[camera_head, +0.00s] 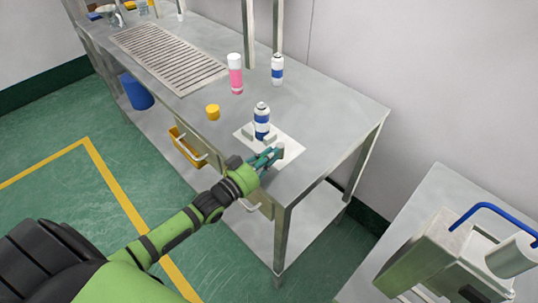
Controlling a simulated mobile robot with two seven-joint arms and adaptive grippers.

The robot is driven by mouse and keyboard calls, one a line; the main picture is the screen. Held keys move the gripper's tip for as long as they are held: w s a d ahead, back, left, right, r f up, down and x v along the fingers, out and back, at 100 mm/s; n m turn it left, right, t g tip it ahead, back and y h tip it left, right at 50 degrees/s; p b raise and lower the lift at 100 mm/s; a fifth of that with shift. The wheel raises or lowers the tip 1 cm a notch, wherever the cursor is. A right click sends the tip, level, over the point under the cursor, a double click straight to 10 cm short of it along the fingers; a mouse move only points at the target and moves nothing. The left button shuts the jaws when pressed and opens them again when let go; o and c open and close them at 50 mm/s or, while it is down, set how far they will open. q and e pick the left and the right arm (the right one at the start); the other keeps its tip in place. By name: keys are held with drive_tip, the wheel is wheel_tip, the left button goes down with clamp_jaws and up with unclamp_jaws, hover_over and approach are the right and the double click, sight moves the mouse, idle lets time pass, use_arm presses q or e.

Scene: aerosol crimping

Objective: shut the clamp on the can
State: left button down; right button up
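A white can with a blue band (262,118) stands upright on the workbench. Its base is at the grey clamp (249,132), which sits on a pale plate (288,146). Whether the jaws touch the can is too small to tell. My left gripper (272,158) is low over the front edge of the plate, in front of the can. Its dark fingers are at a small pale block or knob (280,150); I cannot tell whether they grip it. My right gripper is not in view.
A pink-and-white can (235,74), another blue-and-white can (277,70) and a yellow cap (213,112) stand on the workbench (335,108). A slotted grate (165,55) lies at the left.

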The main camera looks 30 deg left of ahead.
use_arm(q)
drive_tip(key=shift+w+a+r+m+h+b, duration=0.1)
drive_tip(key=shift+a+m+h+b, duration=0.1)
drive_tip(key=shift+m+h+b, duration=0.15)
drive_tip(key=shift+r, duration=0.15)
drive_tip(key=c, duration=1.2)
unclamp_jaws()
drive_tip(key=shift+a, duration=0.1)
drive_tip(key=shift+s+f, duration=0.2)
drive_tip(key=shift+s, duration=0.15)
drive_tip(key=v, duration=1.1)
drive_tip(key=shift+a+r, duration=0.2)
drive_tip(key=shift+a, duration=0.05)
